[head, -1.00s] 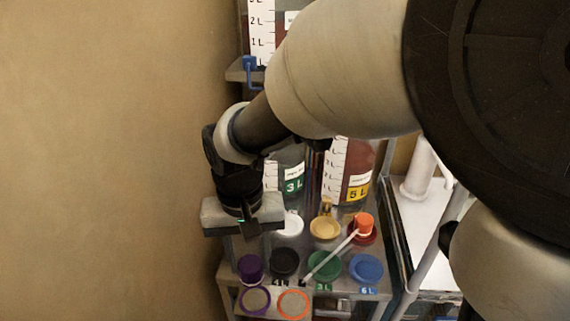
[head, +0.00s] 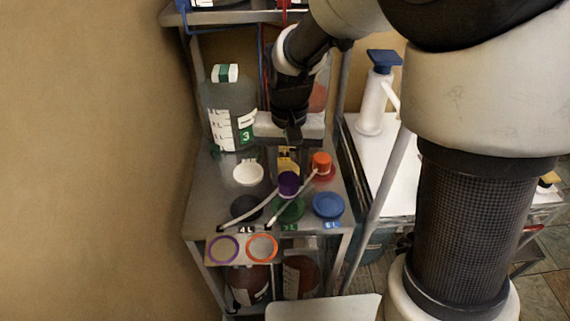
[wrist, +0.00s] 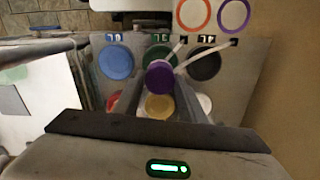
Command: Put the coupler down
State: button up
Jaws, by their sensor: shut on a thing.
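The coupler is a purple cap (head: 288,183) with a white tube running down to the left. My gripper (head: 288,171) is shut on it and points down over the shelf. In the wrist view the purple cap (wrist: 159,76) is between the fingers, in front of the yellow disc (wrist: 160,107) and partly over the green disc (wrist: 158,52). I cannot tell its exact height. An orange coupler (head: 321,162) with its own white tube sits on the red disc at the right. A purple ring (head: 224,249) and an orange ring (head: 262,247) mark a plate at the front edge, both empty.
A white disc (head: 248,174), a black disc (head: 245,207) and a blue disc (head: 328,205) surround the gripper on the shelf (head: 200,207). A labelled bottle (head: 231,112) stands at the back left. A white pump bottle (head: 376,100) stands on the right-hand table.

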aim_at(288, 190)
jog(key=shift+f, duration=2.75)
jog(key=shift+f+b, duration=0.25)
jog(key=shift+b, duration=0.1)
jog(key=o, duration=1.2)
jog(key=shift+c, duration=0.2)
jog(key=shift+r, duration=0.1)
